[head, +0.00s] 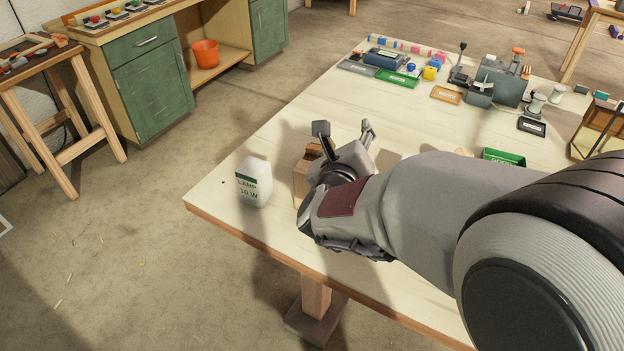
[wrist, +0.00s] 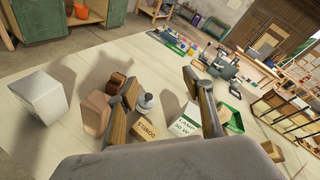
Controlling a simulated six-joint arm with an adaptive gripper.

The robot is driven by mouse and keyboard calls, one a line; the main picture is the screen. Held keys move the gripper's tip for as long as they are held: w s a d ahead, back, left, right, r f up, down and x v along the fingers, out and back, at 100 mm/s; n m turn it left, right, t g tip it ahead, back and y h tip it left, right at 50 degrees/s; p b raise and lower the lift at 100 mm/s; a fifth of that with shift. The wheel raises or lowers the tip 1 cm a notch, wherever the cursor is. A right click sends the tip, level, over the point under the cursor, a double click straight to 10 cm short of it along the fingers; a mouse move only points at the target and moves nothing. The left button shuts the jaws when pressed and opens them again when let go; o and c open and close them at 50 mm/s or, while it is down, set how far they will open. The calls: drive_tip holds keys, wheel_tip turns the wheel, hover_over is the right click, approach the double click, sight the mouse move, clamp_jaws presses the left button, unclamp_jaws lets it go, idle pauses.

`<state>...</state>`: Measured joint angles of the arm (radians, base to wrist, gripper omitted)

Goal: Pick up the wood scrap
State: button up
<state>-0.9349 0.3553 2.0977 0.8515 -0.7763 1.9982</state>
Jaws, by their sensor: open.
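A brown wooden block (wrist: 96,114) stands on the table just left of my gripper's left finger in the wrist view. A smaller, darker brown wooden piece (wrist: 115,83) shows behind it, partly covered by that finger. I cannot tell whether the two pieces touch, or which is the wood scrap. In the head view the wooden block (head: 301,180) is partly hidden behind my gripper (head: 344,130). My gripper also shows in the wrist view (wrist: 161,80). Its fingers are spread apart with nothing held between them.
A white lamp box (head: 253,183) stands near the table's left corner. A tan dowels box (wrist: 147,129), a grey-white rounded item (wrist: 144,101) and another lamp box (wrist: 187,126) sit ahead of my gripper. A green tray (wrist: 233,119) lies to the right. The table's front edge is close.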

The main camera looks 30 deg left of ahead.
sight(300, 182)
drive_tip(key=s+a+f+m+t, duration=0.1)
drive_tip(key=s+a+f+m, duration=0.1)
drive_tip(key=s+f+m, duration=0.1)
drive_tip(key=s+a+f+m+t+h, duration=0.1)
drive_tip(key=s+a+f+m, duration=0.2)
drive_tip(key=f, duration=0.1)
drive_tip(key=s+a+f+m+t+h, duration=0.1)
drive_tip(key=s+a+f+m, duration=0.1)
drive_tip(key=s+f+m, duration=0.1)
drive_tip(key=shift+s+a+f+t, duration=0.15)
drive_tip(key=shift+s+f+t, duration=0.1)
drive_tip(key=shift+f, duration=0.2)
drive_tip(key=shift+s+a+f+t, duration=0.1)
drive_tip(key=shift+s+f+t, duration=0.1)
drive_tip(key=shift+f, duration=0.2)
drive_tip(key=shift+s+f, duration=0.1)
drive_tip(key=shift+f, duration=0.45)
drive_tip(key=shift+w+a, duration=0.25)
drive_tip(key=shift+w, duration=1.05)
drive_tip(key=shift+w, duration=0.1)
